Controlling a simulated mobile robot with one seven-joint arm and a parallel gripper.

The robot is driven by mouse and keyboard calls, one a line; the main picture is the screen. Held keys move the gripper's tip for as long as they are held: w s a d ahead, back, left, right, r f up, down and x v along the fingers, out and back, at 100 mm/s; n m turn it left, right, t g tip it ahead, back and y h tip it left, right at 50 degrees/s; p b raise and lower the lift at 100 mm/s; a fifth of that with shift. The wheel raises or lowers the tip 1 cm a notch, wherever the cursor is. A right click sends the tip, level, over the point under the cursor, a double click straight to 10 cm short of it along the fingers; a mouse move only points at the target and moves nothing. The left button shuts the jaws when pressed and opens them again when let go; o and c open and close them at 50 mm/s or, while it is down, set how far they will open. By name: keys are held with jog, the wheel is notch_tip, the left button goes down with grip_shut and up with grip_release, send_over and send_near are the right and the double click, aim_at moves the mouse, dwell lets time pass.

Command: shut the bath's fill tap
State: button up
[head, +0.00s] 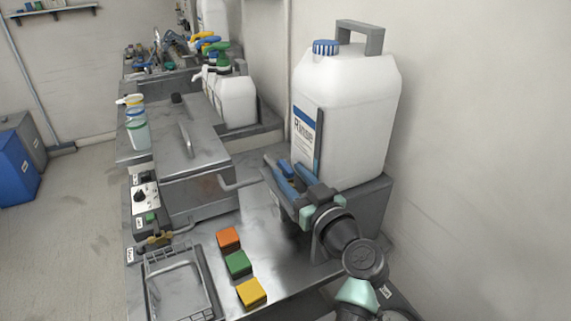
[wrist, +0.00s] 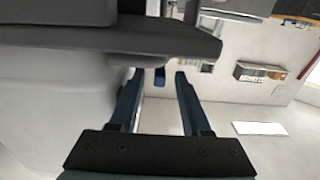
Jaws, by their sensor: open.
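The bath (head: 185,160) is a steel box with a closed, handled lid at the left of the head view. A grey pipe (head: 240,184) reaches its right side from beside the big white canister. A small blue piece (wrist: 160,77), perhaps the tap's handle, shows between my fingertips in the wrist view; whether it is touched, and its exact position, I cannot tell. My gripper (head: 283,173) is open in front of the canister's lower part, and its blue fingers also show in the wrist view (wrist: 158,85). The tap's body is hidden behind my gripper.
The white Rinse canister (head: 345,115) stands on a grey plinth (head: 370,205) close to my gripper. Orange (head: 228,238), green (head: 238,263) and yellow (head: 251,292) blocks lie on the steel counter near a grey tray (head: 150,292). A control box (head: 145,195) stands left of the bath.

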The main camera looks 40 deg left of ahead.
aim_at(292, 175)
jog(key=shift+x, duration=1.55)
grip_shut()
